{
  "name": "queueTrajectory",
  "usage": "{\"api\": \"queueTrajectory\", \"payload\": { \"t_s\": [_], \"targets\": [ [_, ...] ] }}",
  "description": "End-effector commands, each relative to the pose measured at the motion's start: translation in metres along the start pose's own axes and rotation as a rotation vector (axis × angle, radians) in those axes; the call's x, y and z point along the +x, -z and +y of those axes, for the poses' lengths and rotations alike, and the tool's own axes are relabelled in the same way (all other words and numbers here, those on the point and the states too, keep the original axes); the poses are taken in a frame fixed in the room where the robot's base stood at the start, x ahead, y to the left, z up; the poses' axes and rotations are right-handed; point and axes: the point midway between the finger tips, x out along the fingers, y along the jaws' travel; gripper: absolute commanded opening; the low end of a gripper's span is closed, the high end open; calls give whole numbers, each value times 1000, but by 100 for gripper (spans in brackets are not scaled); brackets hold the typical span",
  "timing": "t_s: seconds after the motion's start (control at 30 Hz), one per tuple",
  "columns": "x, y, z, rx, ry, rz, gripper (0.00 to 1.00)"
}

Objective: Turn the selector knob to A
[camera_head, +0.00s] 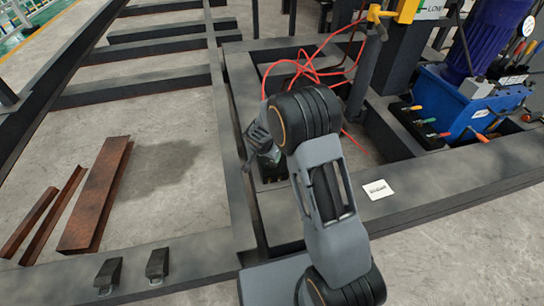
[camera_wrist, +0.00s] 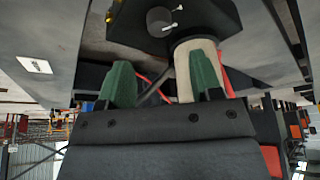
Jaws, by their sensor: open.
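The selector knob (camera_wrist: 159,20) is a dark round knob on a black box (camera_wrist: 205,22) at the top of the wrist view. Small white marks lie beside it; I cannot read a letter or tell its setting. My gripper (camera_wrist: 163,76) shows two green-padded fingers, spread apart with nothing held between them. The knob lies beyond the fingertips, apart from them. In the head view, my gripper (camera_head: 261,143) is partly hidden behind my arm, low over the dark frame. The knob cannot be made out in that view.
A cream cylinder (camera_wrist: 185,72) stands behind the right finger, with red cable near it. In the head view, red hoses (camera_head: 302,68) loop over the steel frame (camera_head: 235,125). A blue hydraulic unit (camera_head: 465,105) stands at right. Rusty steel pieces (camera_head: 98,190) lie on the floor at left.

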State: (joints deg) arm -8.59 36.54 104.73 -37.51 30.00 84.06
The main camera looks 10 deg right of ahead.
Motion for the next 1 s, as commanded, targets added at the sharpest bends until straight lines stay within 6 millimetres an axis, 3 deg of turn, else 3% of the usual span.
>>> {"api": "queueTrajectory", "payload": {
  "t_s": [0.1,0.33,1.0],
  "targets": [
    [-26,1,0,0,1,1,59],
    [-52,0,0,1,0,0,59],
    [-60,0,0,0,0,-1,59]
  ]
}}
